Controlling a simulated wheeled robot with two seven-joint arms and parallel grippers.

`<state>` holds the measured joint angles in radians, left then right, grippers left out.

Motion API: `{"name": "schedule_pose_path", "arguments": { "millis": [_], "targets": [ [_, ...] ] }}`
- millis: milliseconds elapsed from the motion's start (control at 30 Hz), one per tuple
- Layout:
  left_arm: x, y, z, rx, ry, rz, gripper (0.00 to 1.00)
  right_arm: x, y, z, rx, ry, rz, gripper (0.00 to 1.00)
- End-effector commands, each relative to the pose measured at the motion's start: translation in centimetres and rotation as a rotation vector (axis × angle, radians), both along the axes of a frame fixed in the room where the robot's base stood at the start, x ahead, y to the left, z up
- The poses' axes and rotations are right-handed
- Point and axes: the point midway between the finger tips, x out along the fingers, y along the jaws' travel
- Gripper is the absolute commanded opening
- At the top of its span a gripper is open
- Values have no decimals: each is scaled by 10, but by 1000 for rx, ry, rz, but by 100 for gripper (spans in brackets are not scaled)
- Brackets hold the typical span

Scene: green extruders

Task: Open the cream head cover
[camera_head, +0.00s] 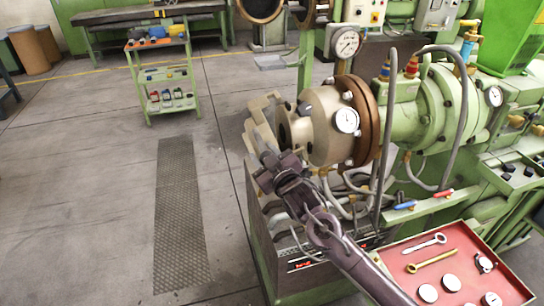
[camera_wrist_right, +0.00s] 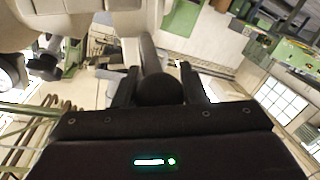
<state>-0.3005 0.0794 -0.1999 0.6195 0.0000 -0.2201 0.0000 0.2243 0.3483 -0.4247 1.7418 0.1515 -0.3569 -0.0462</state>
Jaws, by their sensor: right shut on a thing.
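The cream head cover (camera_head: 322,128) sits at the near end of the green extruder barrel (camera_head: 430,105), against a brown ring flange (camera_head: 372,110). No gap shows between cover and ring from here. My right gripper (camera_head: 270,168) is at the lower left of the cover's front end. In the right wrist view the gripper (camera_wrist_right: 160,88) is shut on a dark round-ended handle (camera_wrist_right: 152,58), with cream cover surface (camera_wrist_right: 85,14) above it. The handle is mostly hidden behind my gripper in the head view. My left gripper is out of view.
A red tray (camera_head: 408,282) with gauges and wrenches lies at lower right. Grey hoses (camera_head: 388,140) hang beside the barrel. A green tool cart (camera_head: 162,75) stands at the back left. The floor left of the machine is largely clear.

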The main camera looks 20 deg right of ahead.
Motion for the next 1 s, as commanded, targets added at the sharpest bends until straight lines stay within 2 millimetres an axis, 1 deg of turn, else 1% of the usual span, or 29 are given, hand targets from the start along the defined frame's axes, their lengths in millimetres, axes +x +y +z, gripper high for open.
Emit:
{"name": "schedule_pose_path", "arguments": {
  "millis": [33, 500, 1000],
  "targets": [
    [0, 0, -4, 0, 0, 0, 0, 1, 5, -4, -21, -1, 3, 0],
    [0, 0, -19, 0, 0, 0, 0, 5, 36, -32, -256, -12, 0, 0],
    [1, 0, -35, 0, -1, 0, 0, 4, 63, -70, -506, -23, -2, 0]
  ]
}}
